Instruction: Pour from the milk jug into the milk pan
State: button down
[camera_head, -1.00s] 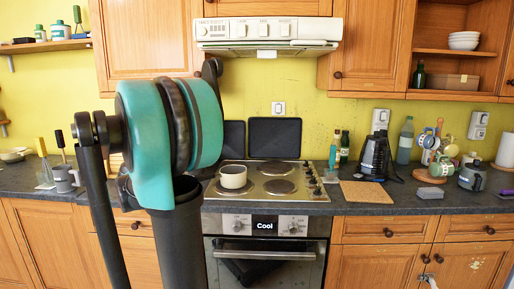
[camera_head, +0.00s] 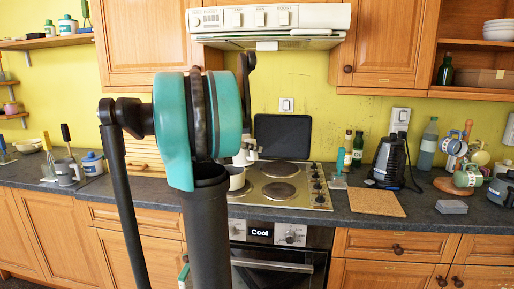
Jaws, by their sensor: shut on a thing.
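The milk pan (camera_head: 237,178) is a small cream pot on the left of the hob, partly hidden behind my arm. A pale shape (camera_head: 247,152) shows just past my arm's edge, above and behind the pan. It may be part of the milk jug, but too little of it shows to tell. My gripper's fingers are hidden behind my teal and black arm, so I cannot see what they hold.
The hob (camera_head: 292,196) has bare plates right of the pan. A cork board (camera_head: 374,201), a black appliance (camera_head: 388,160) and bottles stand to the right. A grey mug with utensils (camera_head: 66,173) and a canister (camera_head: 92,163) stand left. The range hood (camera_head: 270,25) overhangs the hob.

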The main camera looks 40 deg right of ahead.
aim_at(253, 157)
jog(key=shift+f, duration=1.75)
jog(key=shift+w+r+n+g, duration=0.1)
jog(key=shift+r+n+g, duration=0.4)
jog(key=shift+r, duration=0.6)
jog(key=shift+r+n+g, duration=0.3)
jog(key=shift+r+n, duration=0.4)
jog(key=shift+r, duration=0.4)
jog(key=shift+f, duration=0.1)
jog(key=shift+a+f, duration=0.1)
jog(key=shift+f, duration=0.5)
jog(key=shift+w+r+n+g, duration=0.4)
jog(key=shift+r+n+g, duration=0.2)
jog(key=shift+n, duration=0.2)
jog(key=shift+w+r+n, duration=0.2)
jog(key=shift+w+n, duration=0.05)
jog(key=shift+n, duration=0.05)
jog(key=shift+w+r+n+g+h, duration=0.2)
jog(key=shift+w+n+g+h, duration=0.2)
jog(key=shift+w+n+g, duration=0.15)
